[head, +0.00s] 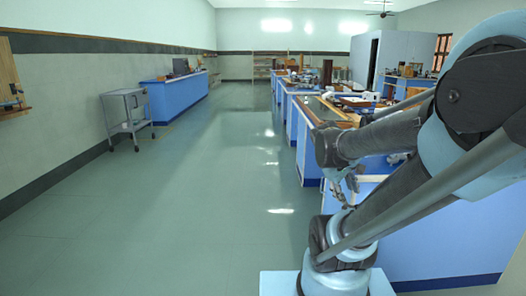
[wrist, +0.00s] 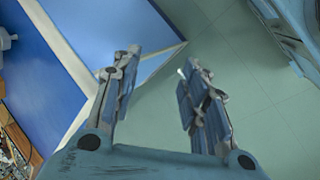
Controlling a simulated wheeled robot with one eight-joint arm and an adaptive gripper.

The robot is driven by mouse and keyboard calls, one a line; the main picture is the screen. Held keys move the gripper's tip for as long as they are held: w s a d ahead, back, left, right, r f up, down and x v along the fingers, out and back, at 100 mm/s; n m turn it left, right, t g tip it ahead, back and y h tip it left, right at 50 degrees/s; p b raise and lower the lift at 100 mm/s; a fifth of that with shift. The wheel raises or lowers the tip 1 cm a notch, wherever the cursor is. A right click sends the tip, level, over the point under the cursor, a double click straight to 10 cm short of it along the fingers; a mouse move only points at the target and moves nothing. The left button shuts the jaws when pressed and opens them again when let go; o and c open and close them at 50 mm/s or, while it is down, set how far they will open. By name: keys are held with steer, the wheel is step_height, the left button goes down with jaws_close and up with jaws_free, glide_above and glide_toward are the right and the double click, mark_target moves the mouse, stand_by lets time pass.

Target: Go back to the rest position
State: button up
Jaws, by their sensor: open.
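My gripper (wrist: 158,75) is open in the wrist view, its two fingers apart with nothing between them. Beyond the fingers are the green floor and the blue side of a bench. In the head view my gripper (head: 343,187) is small and partly hidden by my own arm. It hangs beside the blue benches on the right, with the arm folded across the right of the picture.
Blue benches (head: 307,150) with instruments on top run back along the right, close to my arm. A grey trolley (head: 126,115) and a blue counter (head: 175,97) stand along the left wall. The green floor (head: 190,190) between them is clear.

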steer(key=s+a+f+m+y, duration=0.4)
steer(key=s+a, duration=0.3)
steer(key=a, duration=0.2)
steer(key=shift+s+a+f+m+y, duration=0.3)
steer(key=shift+m+y, duration=0.3)
steer(key=shift+m, duration=0.3)
steer(key=shift+w+f, duration=0.2)
steer(key=shift+w, duration=0.3)
steer(key=shift+c, duration=0.8)
